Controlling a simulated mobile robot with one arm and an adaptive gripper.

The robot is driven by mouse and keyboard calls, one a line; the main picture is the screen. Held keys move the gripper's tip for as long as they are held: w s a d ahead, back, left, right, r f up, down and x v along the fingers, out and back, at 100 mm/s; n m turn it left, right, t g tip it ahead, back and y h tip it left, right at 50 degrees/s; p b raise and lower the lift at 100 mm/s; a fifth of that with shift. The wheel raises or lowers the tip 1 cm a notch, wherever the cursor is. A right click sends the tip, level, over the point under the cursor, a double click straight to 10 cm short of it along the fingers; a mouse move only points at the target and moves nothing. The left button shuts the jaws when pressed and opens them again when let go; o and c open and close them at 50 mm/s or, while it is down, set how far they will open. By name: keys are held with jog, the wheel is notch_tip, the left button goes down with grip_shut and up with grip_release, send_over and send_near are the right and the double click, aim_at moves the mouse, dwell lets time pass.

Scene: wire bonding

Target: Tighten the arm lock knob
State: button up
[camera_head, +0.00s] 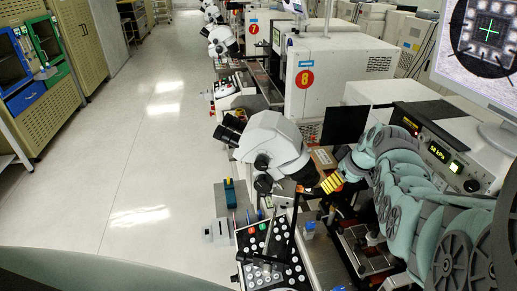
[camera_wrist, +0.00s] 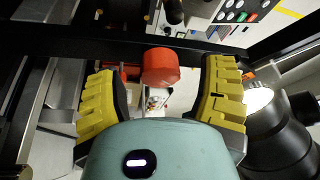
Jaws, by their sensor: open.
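A red knob (camera_wrist: 160,67), which looks like the arm lock knob, sits at the upper middle of the wrist view, beside a dark horizontal bar. My gripper (camera_wrist: 163,76) is open, with one yellow ribbed finger on each side of the knob and a visible gap on both sides. Neither finger appears to touch it. In the head view my gripper (camera_head: 331,184) is beside the white microscope (camera_head: 272,145), just right of its lower end. I cannot make out the red knob in the head view.
A dark bar (camera_wrist: 60,47) crosses the wrist view close to the fingertips. A black microscope part (camera_wrist: 280,140) stands close to the right finger. A panel of round buttons (camera_head: 270,255) lies at the front of the bench. The floor aisle (camera_head: 140,150) at left is clear.

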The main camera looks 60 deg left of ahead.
jog(key=shift+o, duration=0.3)
jog(key=shift+a+f, duration=0.1)
jog(key=shift+f, duration=0.15)
jog(key=c, duration=1.3)
jog(key=shift+o, duration=0.2)
